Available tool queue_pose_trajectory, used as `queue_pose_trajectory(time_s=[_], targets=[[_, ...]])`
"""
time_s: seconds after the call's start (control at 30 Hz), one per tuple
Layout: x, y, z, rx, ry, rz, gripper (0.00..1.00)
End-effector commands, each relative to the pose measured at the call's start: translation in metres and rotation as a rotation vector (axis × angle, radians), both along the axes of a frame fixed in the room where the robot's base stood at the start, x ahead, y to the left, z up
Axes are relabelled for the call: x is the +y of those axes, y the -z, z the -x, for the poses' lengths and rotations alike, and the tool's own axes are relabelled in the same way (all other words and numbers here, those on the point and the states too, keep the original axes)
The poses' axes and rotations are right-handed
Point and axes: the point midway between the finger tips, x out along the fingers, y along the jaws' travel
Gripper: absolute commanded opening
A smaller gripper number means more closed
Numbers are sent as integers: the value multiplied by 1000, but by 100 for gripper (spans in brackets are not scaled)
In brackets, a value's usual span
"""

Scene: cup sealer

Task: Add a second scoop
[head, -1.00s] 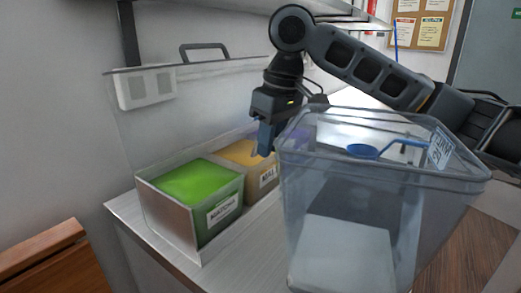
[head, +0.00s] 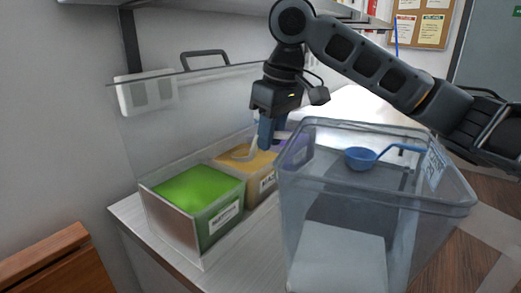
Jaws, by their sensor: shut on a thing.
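My gripper (head: 268,136) points down over the back of the yellow-filled container (head: 262,185). It is shut on a pale, curved, scoop-like thing (head: 241,154) that hangs at the yellow surface. I cannot tell whether that thing holds any powder. A container with green filling (head: 222,218) stands in front, to the left. A container with purple filling (head: 300,144) is behind, mostly hidden by the clear tub and gripper. A blue scoop (head: 361,158) with a long handle rests at the top of the large clear tub (head: 345,222).
The clear tub stands close on the right, with a pale block (head: 338,258) showing through it. A clear upright panel (head: 190,115) with a dark handle runs behind the containers. A shelf edge (head: 345,22) is above. A wooden piece (head: 45,262) is at lower left.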

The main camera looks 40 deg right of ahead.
Motion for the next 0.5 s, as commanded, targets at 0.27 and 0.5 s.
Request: queue_pose_trajectory(time_s=[0.27,0.5], targets=[[0,-21,0,0,0,0,0],[0,-36,0,0,0,0,0]])
